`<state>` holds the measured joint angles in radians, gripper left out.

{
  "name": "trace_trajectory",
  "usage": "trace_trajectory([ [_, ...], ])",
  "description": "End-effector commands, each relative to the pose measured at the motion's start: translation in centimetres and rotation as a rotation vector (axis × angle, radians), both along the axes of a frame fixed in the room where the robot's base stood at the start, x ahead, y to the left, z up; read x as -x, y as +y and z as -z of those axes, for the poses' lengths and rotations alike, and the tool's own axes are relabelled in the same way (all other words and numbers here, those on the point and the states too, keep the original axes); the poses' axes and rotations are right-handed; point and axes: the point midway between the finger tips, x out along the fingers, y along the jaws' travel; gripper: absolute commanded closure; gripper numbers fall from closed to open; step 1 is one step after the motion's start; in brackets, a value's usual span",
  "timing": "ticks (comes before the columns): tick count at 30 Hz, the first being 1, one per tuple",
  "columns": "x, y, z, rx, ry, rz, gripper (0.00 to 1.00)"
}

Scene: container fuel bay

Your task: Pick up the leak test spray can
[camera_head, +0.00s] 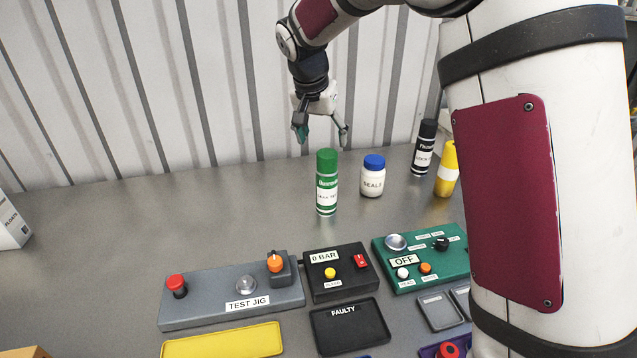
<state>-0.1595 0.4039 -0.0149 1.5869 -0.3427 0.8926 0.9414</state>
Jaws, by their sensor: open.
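A green spray can (327,184) with a green cap and a white label band stands upright on the grey bench; the small label print looks like a leak test label but is hard to read. My gripper (321,139) is open and empty, with its two fingers pointing down. In the picture its fingertips are just above the can's cap, and the can is not between them. I cannot tell how far the gripper is in front of or behind the can.
A white SEALS jar (373,177) with a blue lid stands right of the can. A black can (424,149) and a yellow bottle (447,170) stand further right. The TEST JIG box (215,295), black 0 BAR box (341,284) and FAULTY tray (349,328) lie in front. Bench left of the can is clear.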

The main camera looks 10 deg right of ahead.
Motion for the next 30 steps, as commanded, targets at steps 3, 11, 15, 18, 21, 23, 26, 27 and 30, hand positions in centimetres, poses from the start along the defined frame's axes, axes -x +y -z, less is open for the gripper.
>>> trace_trajectory([
  [3, -0.5, -0.1, 1.0, 0.001, 0.0, 0.006, 0.3],
  [11, -1.9, -1.2, 5.4, 0.001, 0.004, 0.005, 0.3],
  [15, -2.6, -1.7, 7.2, 0.0, 0.001, 0.004, 0.3],
  [18, -2.8, -1.8, 7.9, 0.0, 0.001, 0.004, 0.3],
  [21, -3.0, -1.9, 8.3, -0.001, 0.0, 0.004, 0.3],
  [23, -3.2, -2.1, 8.7, 0.0, 0.0, 0.004, 0.3],
  [26, -3.7, -2.5, 9.8, 0.001, 0.003, 0.004, 0.3],
  [27, -3.9, -2.6, 10.3, 0.001, 0.003, 0.005, 0.3],
  [30, -4.5, -2.8, 11.5, -0.001, 0.002, 0.004, 0.3],
])
